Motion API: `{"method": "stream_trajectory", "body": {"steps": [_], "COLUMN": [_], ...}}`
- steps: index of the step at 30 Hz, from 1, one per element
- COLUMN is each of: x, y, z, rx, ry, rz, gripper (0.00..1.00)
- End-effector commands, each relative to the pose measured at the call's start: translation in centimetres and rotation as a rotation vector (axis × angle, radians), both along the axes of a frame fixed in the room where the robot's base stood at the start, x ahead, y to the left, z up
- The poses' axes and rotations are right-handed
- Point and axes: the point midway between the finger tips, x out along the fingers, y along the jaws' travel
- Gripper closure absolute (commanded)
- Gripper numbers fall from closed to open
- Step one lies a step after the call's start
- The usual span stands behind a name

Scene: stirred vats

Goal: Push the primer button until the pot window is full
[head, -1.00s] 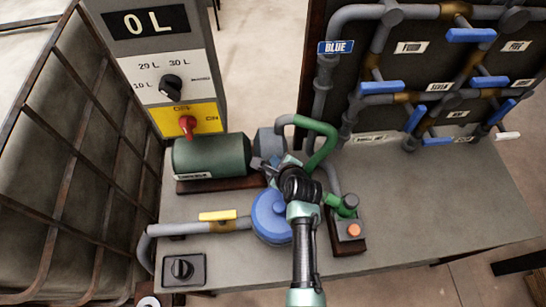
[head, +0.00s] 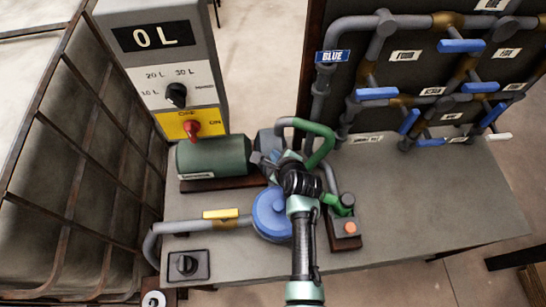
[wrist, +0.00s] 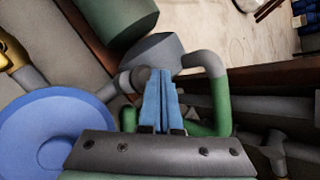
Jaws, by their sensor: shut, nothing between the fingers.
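I cannot make out a pot window. My gripper (head: 264,162) is shut and empty, left of and behind the button and apart from it. In the wrist view its blue fingers (wrist: 161,78) point toward the grey pump end (wrist: 155,48).
A green motor (head: 213,157) and a green hose (head: 322,148) stand close around my gripper. A control panel (head: 165,70) reading "0 L" stands at left beside a caged tank (head: 75,170). Valve pipes (head: 390,92) fill the back right. The bench's right side (head: 430,200) is clear.

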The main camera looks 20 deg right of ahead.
Motion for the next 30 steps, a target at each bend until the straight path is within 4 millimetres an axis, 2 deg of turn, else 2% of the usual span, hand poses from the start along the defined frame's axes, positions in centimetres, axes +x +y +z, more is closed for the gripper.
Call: {"method": "stream_trajectory", "body": {"steps": [5, 19, 30], "x": [0.0, 0.0, 0.0], "y": [0.0, 0.0, 0.0], "z": [0.4, 4.9, 5.0], "rx": [-0.001, 0.0, 0.0], "ry": [-0.001, -0.001, 0.0], "rz": [-0.001, 0.001, 0.0], "gripper": [1.0, 1.0, 1.0]}}
